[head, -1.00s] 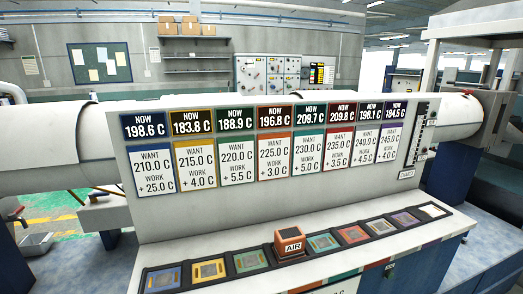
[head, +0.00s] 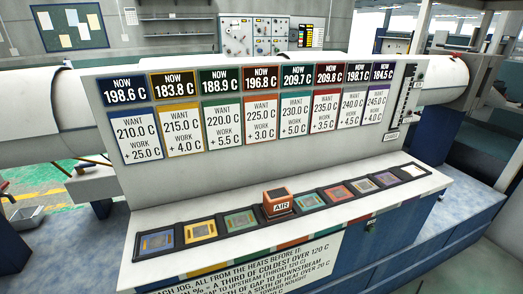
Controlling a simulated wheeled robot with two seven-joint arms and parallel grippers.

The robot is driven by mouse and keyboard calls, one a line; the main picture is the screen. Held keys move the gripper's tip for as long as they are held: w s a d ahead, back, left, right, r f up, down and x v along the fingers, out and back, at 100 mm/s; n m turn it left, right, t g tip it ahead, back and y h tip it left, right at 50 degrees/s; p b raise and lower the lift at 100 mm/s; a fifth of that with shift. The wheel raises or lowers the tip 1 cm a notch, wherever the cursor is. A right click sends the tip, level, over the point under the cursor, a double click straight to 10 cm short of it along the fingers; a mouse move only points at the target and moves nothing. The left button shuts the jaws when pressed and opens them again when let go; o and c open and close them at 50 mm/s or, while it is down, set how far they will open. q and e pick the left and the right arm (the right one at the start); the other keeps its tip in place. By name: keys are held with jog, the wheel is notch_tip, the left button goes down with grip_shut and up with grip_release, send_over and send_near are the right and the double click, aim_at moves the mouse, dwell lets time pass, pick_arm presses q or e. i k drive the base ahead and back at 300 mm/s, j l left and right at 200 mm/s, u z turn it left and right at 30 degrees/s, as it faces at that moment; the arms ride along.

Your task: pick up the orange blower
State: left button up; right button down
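The orange blower (head: 278,201) is a small block with an orange-brown top and a white label reading AIR on its front. It stands upright on the machine's front ledge, in the row of coloured framed pads, between the green pad (head: 241,219) on its left and the teal pad (head: 309,200) on its right. It hides the place in the row beneath it. Neither of my grippers shows in the head view, and nothing touches the blower.
A panel (head: 262,112) with several NOW and WANT temperature cards rises behind the ledge. A white barrel (head: 30,112) runs behind the panel. A text placard (head: 243,265) covers part of the blue front below the ledge. Air above the ledge is clear.

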aim_at(277, 202)
jog(key=j+z, duration=0.15)
jog(key=z, duration=0.35)
jog(key=j+z, duration=0.2)
jog(key=z, duration=0.25)
jog(key=k+j+z, duration=0.1)
jog(key=z, duration=0.4)
